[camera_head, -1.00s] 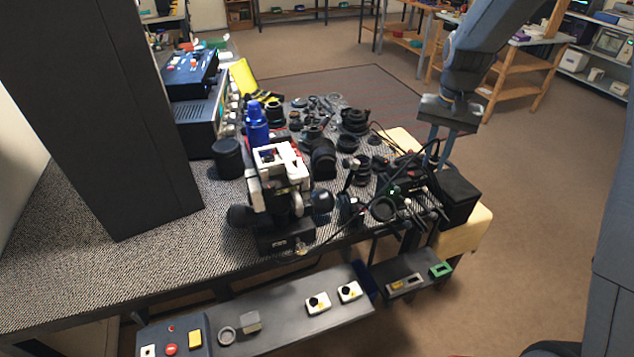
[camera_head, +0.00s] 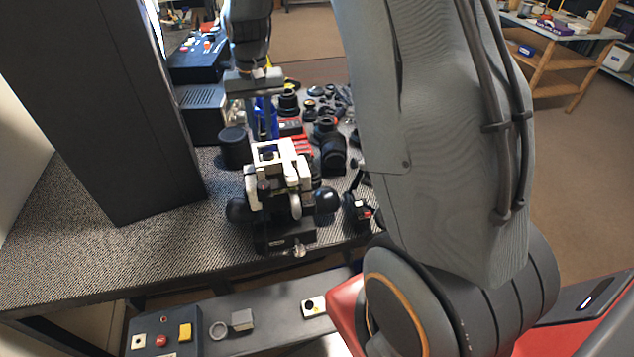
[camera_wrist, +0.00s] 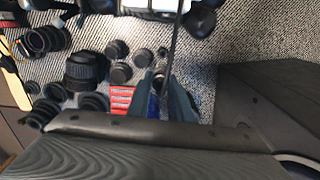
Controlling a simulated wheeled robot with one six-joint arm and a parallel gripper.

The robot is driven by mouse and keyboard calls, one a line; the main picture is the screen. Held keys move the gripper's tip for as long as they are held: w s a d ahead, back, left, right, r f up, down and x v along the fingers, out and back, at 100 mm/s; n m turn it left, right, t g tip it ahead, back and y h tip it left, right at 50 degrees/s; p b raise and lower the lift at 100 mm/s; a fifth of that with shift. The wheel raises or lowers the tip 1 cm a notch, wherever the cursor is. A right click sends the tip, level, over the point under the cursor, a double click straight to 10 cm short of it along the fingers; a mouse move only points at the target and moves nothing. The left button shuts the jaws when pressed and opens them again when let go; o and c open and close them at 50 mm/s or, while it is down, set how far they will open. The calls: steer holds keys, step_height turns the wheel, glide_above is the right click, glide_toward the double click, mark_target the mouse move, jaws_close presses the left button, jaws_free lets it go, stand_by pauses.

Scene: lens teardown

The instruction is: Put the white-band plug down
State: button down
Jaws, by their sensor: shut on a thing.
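My gripper (camera_head: 262,132) hangs over the table, behind the white-and-black device at the middle, with its fingers pointing down. In the wrist view my gripper (camera_wrist: 160,82) is shut on the small dark plug (camera_wrist: 159,78), which shows only in part between the fingers. A dark cable (camera_wrist: 174,45) runs from the fingers towards the top of that view. The plug's white band is too small to make out. In the head view the plug cannot be told apart from the dark things behind. The fingers partly cover a blue bottle (camera_head: 266,116).
The white-and-black device (camera_head: 272,165) stands in front of my gripper. A black cylinder (camera_head: 234,147) stands left of it. Several dark lens parts (camera_wrist: 85,70) and a red block (camera_wrist: 121,99) lie close by. Patterned tabletop (camera_head: 140,245) is free at the left.

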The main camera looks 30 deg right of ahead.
steer(key=shift+n, duration=0.3)
steer(key=s+d+f+b, duration=0.1)
steer(key=s+d+f, duration=0.2)
steer(key=d+f, duration=0.1)
steer(key=s+d+f, duration=0.2)
steer(key=d+f, duration=0.3)
steer(key=s+d+f+b, duration=0.1)
steer(key=s+d+f, duration=0.2)
steer(key=d+f, duration=0.1)
steer(key=shift+s+d+f+b, duration=0.15)
steer(key=shift+s+f+b, duration=0.2)
steer(key=shift+f, duration=0.2)
steer(key=shift+w+f+p, duration=0.1)
steer(key=shift+f+p, duration=0.35)
steer(key=shift+f, duration=2)
steer(key=c, duration=1.6)
jaws_free()
